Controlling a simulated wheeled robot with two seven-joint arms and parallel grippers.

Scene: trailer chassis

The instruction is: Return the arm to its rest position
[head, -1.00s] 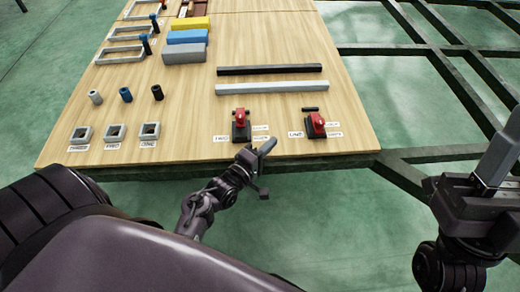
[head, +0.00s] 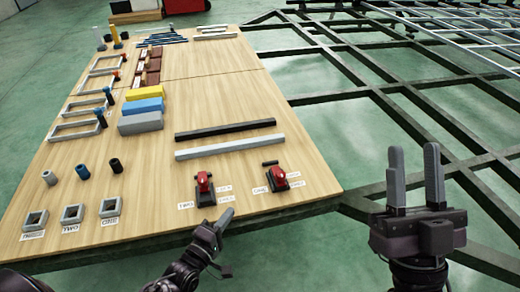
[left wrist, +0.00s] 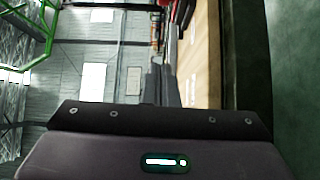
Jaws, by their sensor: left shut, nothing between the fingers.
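My left gripper (head: 226,217) is a dark arm end with grey fingers, at the front edge of the wooden table (head: 120,180). Its fingers are shut together and empty, just in front of the left red clamp-like device (head: 204,184). In the left wrist view the shut fingers (left wrist: 166,82) point along the table's side. My right gripper (head: 415,175) stands upright to the right of the table, over the green floor. Its two grey fingers are apart, with nothing between them.
A second red device (head: 281,178) stands on the table's front right. A black bar (head: 225,130), a white bar (head: 230,147), coloured blocks (head: 142,106), small cylinders and square sockets lie further left and back. The dark chassis frame (head: 365,97) fills the right side.

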